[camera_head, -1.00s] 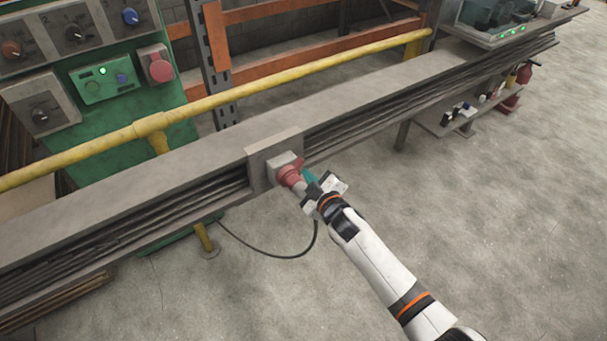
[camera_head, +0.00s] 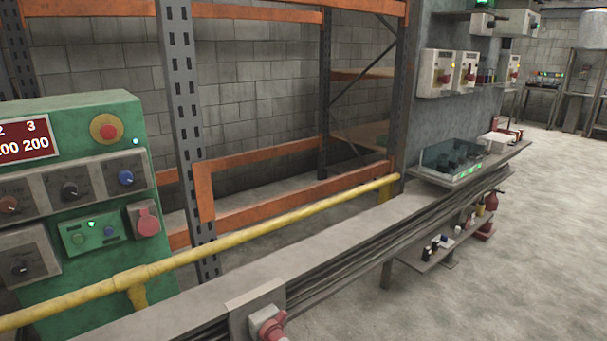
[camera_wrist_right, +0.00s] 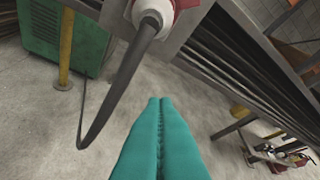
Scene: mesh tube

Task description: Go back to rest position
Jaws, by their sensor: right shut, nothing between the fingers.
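My right gripper (camera_wrist_right: 160,102) shows in the right wrist view as two teal fingers pressed together, shut and empty. It is apart from the red and white plug and socket (camera_wrist_right: 160,12) at the top of that view, with a dark cable hanging from it. In the head view the red plug and socket (camera_head: 268,324) sit at the bottom edge, on the front of the grey bench. Neither gripper shows in the head view.
The long grey bench (camera_head: 335,238) and a yellow pipe (camera_head: 230,250) run across the head view. A green control cabinet (camera_head: 85,250) stands at left. An orange rack (camera_head: 270,150) is behind. Open concrete floor (camera_head: 530,260) lies at right.

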